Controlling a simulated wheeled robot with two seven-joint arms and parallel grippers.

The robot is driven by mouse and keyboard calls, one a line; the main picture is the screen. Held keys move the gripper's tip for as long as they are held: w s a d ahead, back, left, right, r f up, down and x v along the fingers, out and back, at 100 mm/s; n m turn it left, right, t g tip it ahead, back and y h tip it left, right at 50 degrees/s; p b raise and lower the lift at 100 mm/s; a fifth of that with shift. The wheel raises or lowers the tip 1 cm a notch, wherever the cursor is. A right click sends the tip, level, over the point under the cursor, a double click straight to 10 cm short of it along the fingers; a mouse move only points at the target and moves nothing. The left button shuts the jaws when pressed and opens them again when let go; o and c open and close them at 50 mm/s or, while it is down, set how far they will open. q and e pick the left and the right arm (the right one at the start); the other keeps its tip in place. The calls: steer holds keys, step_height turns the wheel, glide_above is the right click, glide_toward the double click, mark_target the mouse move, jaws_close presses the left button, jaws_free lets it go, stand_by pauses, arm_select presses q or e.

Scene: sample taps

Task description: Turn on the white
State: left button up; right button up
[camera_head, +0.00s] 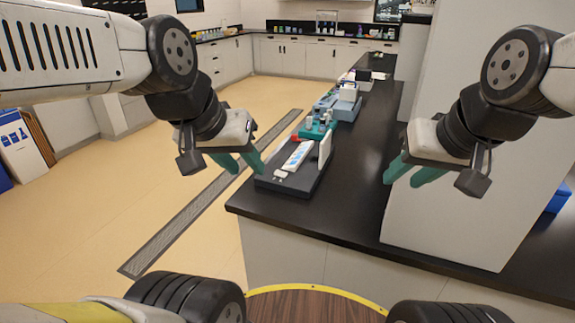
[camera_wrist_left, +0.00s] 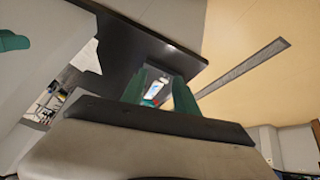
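A dark grey base (camera_head: 290,182) sits at the near left corner of the black counter. A long white piece (camera_head: 297,155) with a blue-grey strip lies on it, and small white parts (camera_head: 281,174) sit at its near end. An upright white plate (camera_head: 325,147) stands at its right. I cannot tell which part is a tap or switch. My left gripper (camera_head: 248,166) is open and empty, left of the base and apart from it. In the left wrist view the white piece (camera_wrist_left: 154,88) shows between its green fingers. My right gripper (camera_head: 402,182) is open and empty, beside a tall white block.
The tall white block (camera_head: 440,205) rises at the right. The counter (camera_head: 350,190) between base and block is clear.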

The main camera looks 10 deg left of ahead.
arm_select(q)
steer(key=shift+w, duration=0.1)
steer(key=c, duration=0.3)
steer(key=shift+w+r, duration=0.15)
steer(key=shift+w, duration=0.1)
steer(key=c, duration=0.4)
steer(key=w+r+g+y, duration=0.1)
steer(key=w+r, duration=0.1)
steer(key=w, duration=0.5)
steer(key=shift+w+a+r+m+g, duration=0.15)
steer(key=shift+w+r+m+g, duration=0.05)
steer(key=shift+w+m+g, duration=0.2)
steer(key=w+d+f+g+y, duration=0.1)
steer(key=w+f, duration=0.3)
steer(key=w, duration=0.7)
steer(key=w+d+f+m+g+y, duration=0.1)
steer(key=w+f+g, duration=0.2)
steer(key=w, duration=0.9)
steer(key=shift+d+f+m+y, duration=0.25)
steer(key=shift+f+m+y, duration=0.05)
steer(key=shift+f, duration=0.65)
steer(key=shift+w, duration=0.1)
